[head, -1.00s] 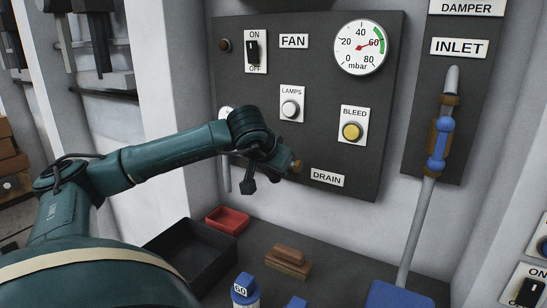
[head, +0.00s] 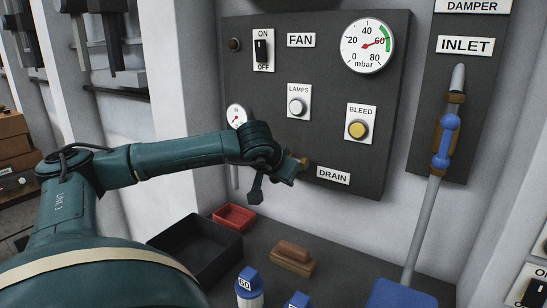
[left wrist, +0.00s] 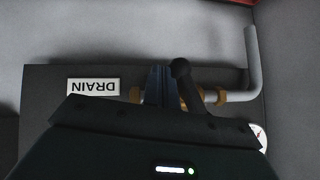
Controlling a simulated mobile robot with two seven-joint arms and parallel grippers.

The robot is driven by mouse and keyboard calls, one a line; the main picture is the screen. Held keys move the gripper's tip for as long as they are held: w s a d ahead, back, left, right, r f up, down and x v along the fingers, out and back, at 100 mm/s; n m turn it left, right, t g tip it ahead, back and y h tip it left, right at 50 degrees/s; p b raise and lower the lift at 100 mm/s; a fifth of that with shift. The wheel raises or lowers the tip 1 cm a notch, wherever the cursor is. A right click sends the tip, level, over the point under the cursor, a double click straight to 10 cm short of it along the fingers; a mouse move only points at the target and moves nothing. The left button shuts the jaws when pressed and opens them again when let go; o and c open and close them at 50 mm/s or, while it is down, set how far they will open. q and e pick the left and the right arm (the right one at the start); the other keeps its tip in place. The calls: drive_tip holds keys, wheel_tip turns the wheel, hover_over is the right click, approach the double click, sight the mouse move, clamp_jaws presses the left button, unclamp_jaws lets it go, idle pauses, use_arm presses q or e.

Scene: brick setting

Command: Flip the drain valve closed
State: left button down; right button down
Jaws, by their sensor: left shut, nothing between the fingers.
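The drain valve sits in a grey pipe run low on the dark panel, beside the DRAIN label (head: 333,176). In the left wrist view, which is upside down, the ball-ended lever (left wrist: 181,70) stands just right of my left gripper's fingers (left wrist: 160,86). The left gripper (head: 287,175) is shut and empty, in front of the valve body. Contact with the lever cannot be told. Much of the valve is hidden behind the gripper. My right gripper is not in view.
The panel (head: 385,100) holds a fan switch, gauges, a lamps button and a yellow bleed button. The inlet valve (head: 444,145) is at right. Below are a black tray (head: 175,241), a red tray (head: 234,218), a brush (head: 291,257) and blue-capped bottles (head: 249,285).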

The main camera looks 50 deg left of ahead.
use_arm(q)
drive_tip(key=shift+a+f, duration=0.1)
drive_tip(key=shift+f, duration=0.15)
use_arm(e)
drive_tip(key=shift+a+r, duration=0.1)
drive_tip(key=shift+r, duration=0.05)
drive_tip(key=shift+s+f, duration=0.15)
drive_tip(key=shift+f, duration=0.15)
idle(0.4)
use_arm(q)
drive_tip(key=shift+r, duration=0.2)
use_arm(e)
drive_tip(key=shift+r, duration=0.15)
